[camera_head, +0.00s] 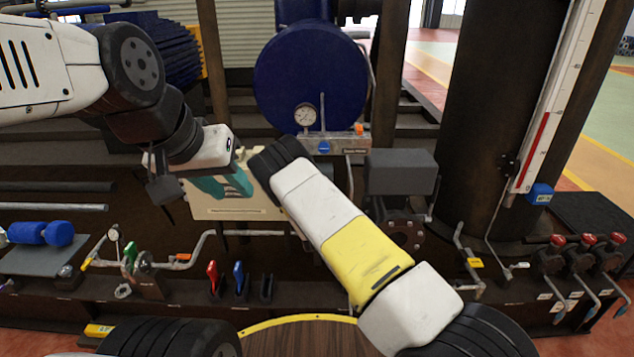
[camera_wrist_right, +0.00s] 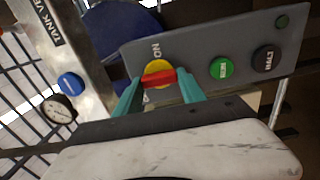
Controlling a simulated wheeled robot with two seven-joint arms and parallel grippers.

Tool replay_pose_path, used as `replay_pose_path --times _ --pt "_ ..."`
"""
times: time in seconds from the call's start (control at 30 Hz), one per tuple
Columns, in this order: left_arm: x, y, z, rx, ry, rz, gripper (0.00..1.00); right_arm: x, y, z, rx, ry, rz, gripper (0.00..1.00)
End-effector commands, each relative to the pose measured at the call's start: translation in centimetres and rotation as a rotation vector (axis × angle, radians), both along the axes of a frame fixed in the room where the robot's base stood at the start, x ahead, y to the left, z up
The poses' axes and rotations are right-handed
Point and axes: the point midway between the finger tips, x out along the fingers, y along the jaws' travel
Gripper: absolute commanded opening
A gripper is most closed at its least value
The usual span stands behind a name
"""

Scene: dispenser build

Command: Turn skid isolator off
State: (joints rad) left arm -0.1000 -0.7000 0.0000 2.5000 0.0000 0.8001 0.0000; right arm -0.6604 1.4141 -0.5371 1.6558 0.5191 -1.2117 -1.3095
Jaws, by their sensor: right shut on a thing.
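In the right wrist view, the isolator switch has a red handle (camera_wrist_right: 158,79) on a yellow disc (camera_wrist_right: 158,68), on a grey panel (camera_wrist_right: 205,48). ON is printed above the disc; another label below it is mostly covered. The handle lies roughly crosswise to those labels. My right gripper (camera_wrist_right: 160,88) has its teal fingers on either side of the handle, shut on it. In the head view the right gripper is hidden behind its forearm. My left gripper (camera_head: 226,184) shows with teal fingers apart, in front of a beige plate (camera_head: 235,211); it looks empty.
A green button (camera_wrist_right: 221,67) and a black HALT button (camera_wrist_right: 265,58) sit beside the switch. A gauge (camera_head: 305,116) and blue knob (camera_head: 323,147) stand close to the right forearm. Pipes and red-topped levers (camera_head: 588,239) line the low bench. Both arms are close together.

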Motion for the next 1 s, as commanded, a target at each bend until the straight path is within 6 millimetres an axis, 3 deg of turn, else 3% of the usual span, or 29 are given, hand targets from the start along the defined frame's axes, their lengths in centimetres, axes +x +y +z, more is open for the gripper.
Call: replay_pose_path --times 0.47,0.5,0.6,1.0 --pt "0.0 0.0 0.0 0.0 0.0 0.0 0.36 -0.09 0.05 -0.17 -0.013 0.003 0.001 0.07" --pt "0.0 0.0 0.0 0.0 0.0 0.0 0.36 -0.09 0.05 -0.17 -0.013 0.003 0.001 0.53" --pt "0.0 0.0 0.0 0.0 0.0 0.0 0.36 -0.08 0.05 -0.14 -0.013 0.003 0.001 0.69" --pt "0.0 0.0 0.0 0.0 0.0 0.0 0.36 0.03 -0.09 -0.06 -0.013 0.001 0.0 0.69"
